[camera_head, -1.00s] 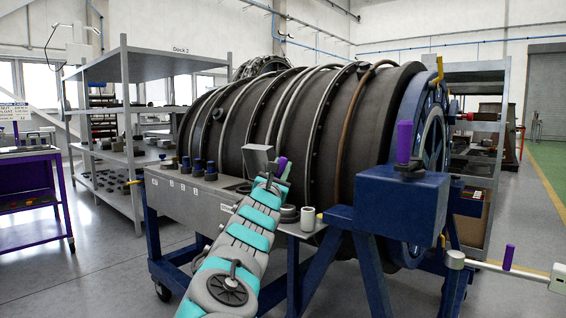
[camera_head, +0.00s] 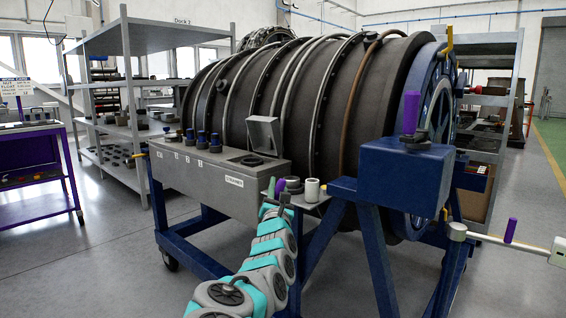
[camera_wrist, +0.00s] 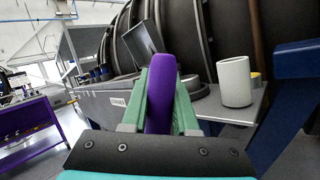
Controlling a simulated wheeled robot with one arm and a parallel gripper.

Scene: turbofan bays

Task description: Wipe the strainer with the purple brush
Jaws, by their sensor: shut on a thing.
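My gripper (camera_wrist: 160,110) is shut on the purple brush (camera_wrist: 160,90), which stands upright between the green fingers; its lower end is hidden. In the head view my gripper (camera_head: 275,188) and the brush (camera_head: 280,185) are at the near right end of a grey box (camera_head: 205,182). The box bears a label (camera_head: 233,182) that seems to read strainer. A dark round opening (camera_head: 251,160), probably the strainer's place, is in the box top, under a raised grey lid (camera_head: 264,133). The brush is apart from this opening, to its lower right in the picture.
A white cup (camera_head: 312,189) and a dark ring (camera_head: 293,184) stand on a small shelf beside my gripper. A blue stand (camera_head: 405,165) with another purple handle (camera_head: 411,112) is to the right. Several dark blue knobs (camera_head: 202,139) line the box's left part. The large engine is behind.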

